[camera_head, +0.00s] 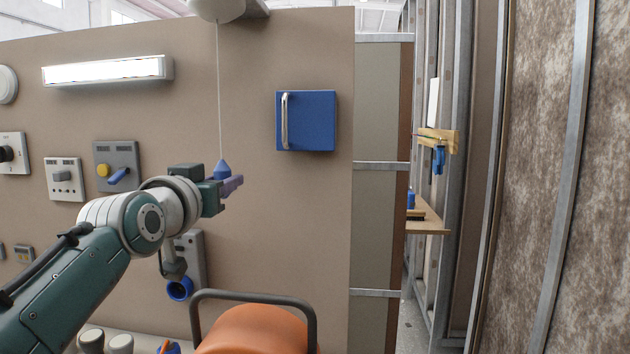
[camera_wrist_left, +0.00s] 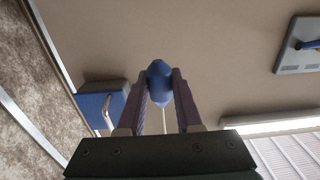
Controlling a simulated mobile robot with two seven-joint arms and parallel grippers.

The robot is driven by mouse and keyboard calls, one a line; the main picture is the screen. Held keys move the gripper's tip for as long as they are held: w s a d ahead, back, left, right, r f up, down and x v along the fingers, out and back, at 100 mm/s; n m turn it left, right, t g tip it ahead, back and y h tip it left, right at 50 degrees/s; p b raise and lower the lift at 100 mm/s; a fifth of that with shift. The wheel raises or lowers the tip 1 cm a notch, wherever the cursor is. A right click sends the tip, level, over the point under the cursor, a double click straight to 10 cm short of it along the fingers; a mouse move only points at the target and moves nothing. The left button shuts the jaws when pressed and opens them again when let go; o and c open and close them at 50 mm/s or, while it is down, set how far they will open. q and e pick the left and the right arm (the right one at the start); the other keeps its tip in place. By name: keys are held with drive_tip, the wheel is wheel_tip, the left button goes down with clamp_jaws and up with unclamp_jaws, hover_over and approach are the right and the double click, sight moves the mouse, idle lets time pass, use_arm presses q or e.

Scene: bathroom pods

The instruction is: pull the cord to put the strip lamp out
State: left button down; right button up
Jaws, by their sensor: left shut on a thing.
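The strip lamp (camera_head: 108,71) is on the wall at upper left and looks bright white, lit. A thin white cord (camera_head: 219,95) hangs from a round white ceiling housing (camera_head: 216,8) and ends in a blue cone-shaped pull (camera_head: 221,169). My left gripper (camera_head: 232,186) is shut on the blue pull. In the left wrist view the pull (camera_wrist_left: 160,82) sits between the two purple fingers, with the cord (camera_wrist_left: 165,120) running from it. The lamp also shows at the right edge of the left wrist view (camera_wrist_left: 270,128). My right gripper is not in view.
A blue cabinet (camera_head: 308,121) with a metal handle is on the wall right of the cord. Switch panels (camera_head: 117,166) are on the wall at left. An orange seat (camera_head: 257,330) with a grey rail (camera_head: 253,296) stands below my left gripper.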

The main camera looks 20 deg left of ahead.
use_arm(q)
drive_tip(key=shift+f+b, duration=0.3)
drive_tip(key=shift+f, duration=0.2)
drive_tip(key=c, duration=0.6)
unclamp_jaws()
drive_tip(key=shift+o, duration=0.2)
drive_tip(key=shift+s+r, duration=0.1)
drive_tip(key=shift+r, duration=0.05)
drive_tip(key=p+v, duration=0.6)
drive_tip(key=v, duration=0.1)
drive_tip(key=shift+s, duration=0.4)
drive_tip(key=shift+d, duration=0.1)
